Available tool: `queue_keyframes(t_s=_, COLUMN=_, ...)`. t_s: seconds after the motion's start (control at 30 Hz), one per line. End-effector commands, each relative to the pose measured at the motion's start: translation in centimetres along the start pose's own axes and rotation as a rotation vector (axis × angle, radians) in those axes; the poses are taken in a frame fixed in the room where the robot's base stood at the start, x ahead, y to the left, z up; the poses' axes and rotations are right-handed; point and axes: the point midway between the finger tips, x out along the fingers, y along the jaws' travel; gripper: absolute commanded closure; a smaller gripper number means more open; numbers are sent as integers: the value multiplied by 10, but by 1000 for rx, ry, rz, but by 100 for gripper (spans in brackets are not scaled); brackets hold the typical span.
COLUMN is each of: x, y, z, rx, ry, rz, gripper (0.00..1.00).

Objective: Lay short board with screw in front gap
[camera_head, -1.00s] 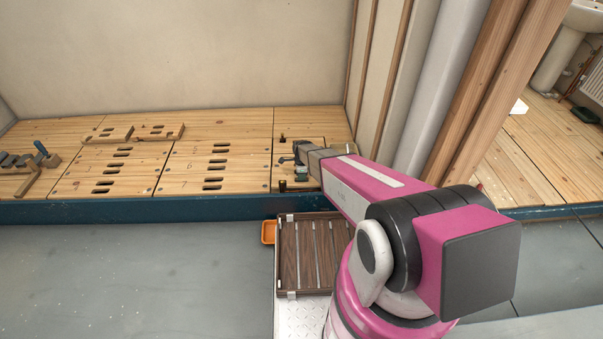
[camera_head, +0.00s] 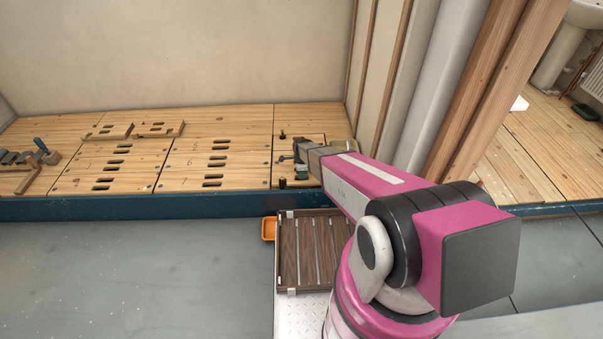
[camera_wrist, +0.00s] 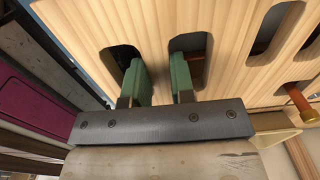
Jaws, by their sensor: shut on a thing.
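In the wrist view a pale wooden board with several rounded slots (camera_wrist: 150,25) fills the upper part. The two green fingers of my gripper (camera_wrist: 160,82) reach into two neighbouring slots and are shut on the strip of wood between them. I cannot make out the screw or the front gap, nor tell whether the board rests on anything.
A copper pipe end (camera_wrist: 297,97) is close to the board at the right of the wrist view. Slotted floor panels (camera_head: 215,165) lie to the left, with two loose slotted boards (camera_head: 155,130) behind. A slatted dark crate (camera_head: 312,250) and orange tray (camera_head: 268,229) are below the platform edge.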

Motion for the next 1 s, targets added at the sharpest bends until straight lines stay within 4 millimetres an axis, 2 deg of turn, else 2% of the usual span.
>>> queue_keyframes(t_s=1.0, x=23, y=0, z=0, rx=0, ry=0, rz=-1, gripper=100)
